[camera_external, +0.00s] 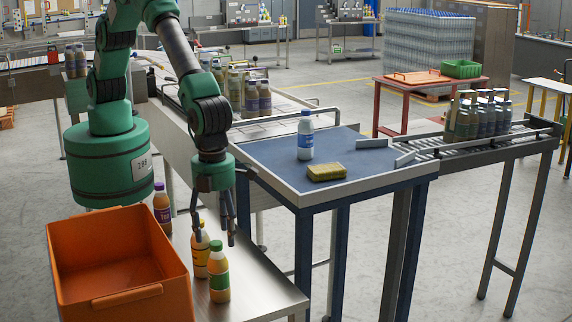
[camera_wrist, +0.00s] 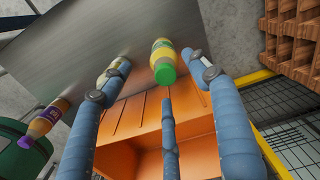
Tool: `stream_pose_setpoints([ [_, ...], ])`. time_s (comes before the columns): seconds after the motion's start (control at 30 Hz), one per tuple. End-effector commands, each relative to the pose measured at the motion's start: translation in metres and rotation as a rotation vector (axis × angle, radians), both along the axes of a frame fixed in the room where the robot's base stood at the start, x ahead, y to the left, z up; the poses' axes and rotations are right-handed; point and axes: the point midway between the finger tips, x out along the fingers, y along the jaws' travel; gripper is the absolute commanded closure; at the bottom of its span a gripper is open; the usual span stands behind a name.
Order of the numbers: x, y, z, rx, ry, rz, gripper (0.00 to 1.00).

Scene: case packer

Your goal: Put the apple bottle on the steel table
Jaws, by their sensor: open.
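A bottle with a green cap and a green label (camera_external: 219,274), which looks like the apple bottle, stands upright on the steel table (camera_external: 262,290). It also shows in the wrist view (camera_wrist: 163,62), between the fingertips. I cannot tell whether a finger touches either bottle. Nothing is held off the table.
An orange crate (camera_external: 120,298) stands left of the bottles. A purple-labelled bottle (camera_external: 162,208) stands behind it. The blue-topped table (camera_external: 265,155) at right carries a white-and-blue bottle (camera_external: 305,136) and a yellow sponge (camera_external: 326,172). The steel table is bare to the right of the bottles.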

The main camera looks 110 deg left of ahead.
Motion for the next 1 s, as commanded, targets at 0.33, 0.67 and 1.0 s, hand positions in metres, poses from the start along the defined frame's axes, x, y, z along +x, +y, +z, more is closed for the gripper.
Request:
stream_pose_setpoints([
  [0.33,0.008,0.069,0.094,-0.038,-0.046,0.221,0.39],
  [0.67,-0.008,0.158,0.190,-0.086,-0.091,0.496,0.39],
  [1.0,-0.047,0.249,0.270,-0.142,-0.137,0.778,0.39],
])
